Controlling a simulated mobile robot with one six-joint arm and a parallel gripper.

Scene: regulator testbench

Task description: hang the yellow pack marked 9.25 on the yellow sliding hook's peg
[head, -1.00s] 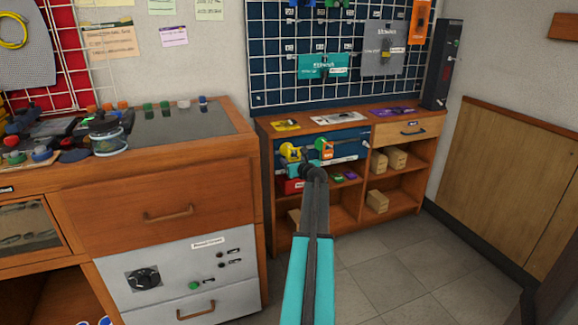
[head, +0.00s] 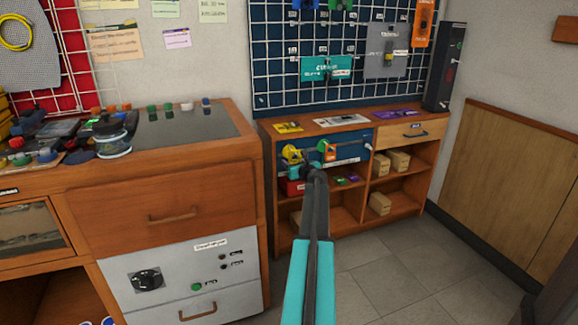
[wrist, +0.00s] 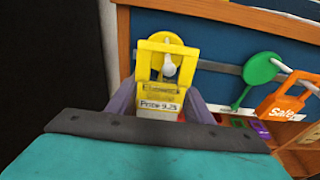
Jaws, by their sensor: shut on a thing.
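The yellow pack marked 9.25 (wrist: 157,100) is upright between my gripper's two purple fingers (wrist: 161,108) in the wrist view. My gripper is shut on it. The pack's top is a yellow frame with an open window. The yellow sliding hook (wrist: 163,37) has a round yellow plate just behind that frame. Its pale peg (wrist: 168,66) shows within the window. I cannot tell whether the peg passes through it or how deep. In the head view the yellow hook (head: 290,152) is at the rail's left end, and my gripper (head: 312,170) partly hides the pack.
A green hook (wrist: 260,69) is to the right on the same rail, with an orange pack marked Sale (wrist: 280,103) hanging beside it. The wooden shelf unit (wrist: 124,40) has an upright edge close on the left. Small packs (head: 345,178) lie on the shelf below.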

